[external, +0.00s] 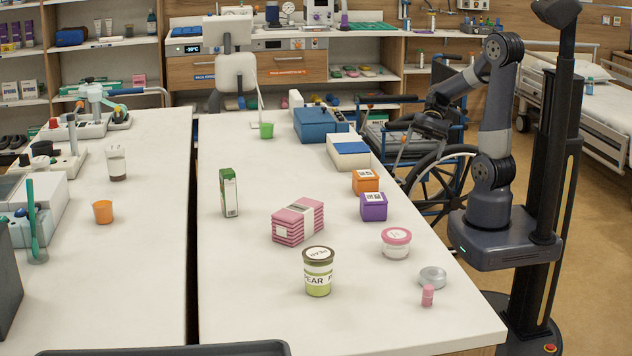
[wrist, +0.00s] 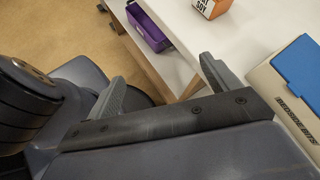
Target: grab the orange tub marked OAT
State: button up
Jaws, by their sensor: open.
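A small orange block-shaped container (external: 365,181) with a white printed label stands near the right edge of the right-hand table. In the wrist view, an orange container (wrist: 212,8) is cut off by the top edge; its label partly reads "AT" above "SOY". I cannot clearly read OAT. My gripper (external: 410,140) is beyond the table's right edge, in front of the wheelchair, apart from the orange container. In the wrist view its two fingers (wrist: 162,76) are spread with nothing between them.
A purple box (external: 374,206) stands just in front of the orange container, and a white-and-blue box (external: 348,152) behind it. A pink-lidded tub (external: 396,243), a PEAR tub (external: 318,271) and a pink striped pack (external: 298,220) are nearer. A wheelchair (external: 432,190) stands beside the table.

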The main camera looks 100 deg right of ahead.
jog(key=w+n+g+h+p, duration=0.2)
jog(key=w+n+g, duration=0.3)
jog(key=n, duration=0.3)
notch_tip(320, 180, up, 6)
jog(key=n+g+h+p, duration=0.1)
jog(key=n+h+p, duration=0.45)
jog(key=n, duration=0.75)
send_over(366, 173)
jog(key=b, duration=0.2)
jog(key=shift+s+d+f+h, duration=0.1)
jog(key=shift+d+f+h, duration=0.05)
jog(key=shift+d+h, duration=0.35)
jog(key=shift+a+f+n, duration=0.15)
jog(key=shift+a+n, duration=0.1)
jog(key=shift+n, duration=0.05)
notch_tip(366, 173, down, 5)
jog(key=shift+f+b, duration=0.15)
jog(key=shift+b, duration=0.15)
jog(key=f, duration=0.5)
jog(key=shift+a+f, duration=0.1)
jog(key=shift+a, duration=0.2)
jog(key=shift+c, duration=0.5)
jog(key=c, duration=1.1)
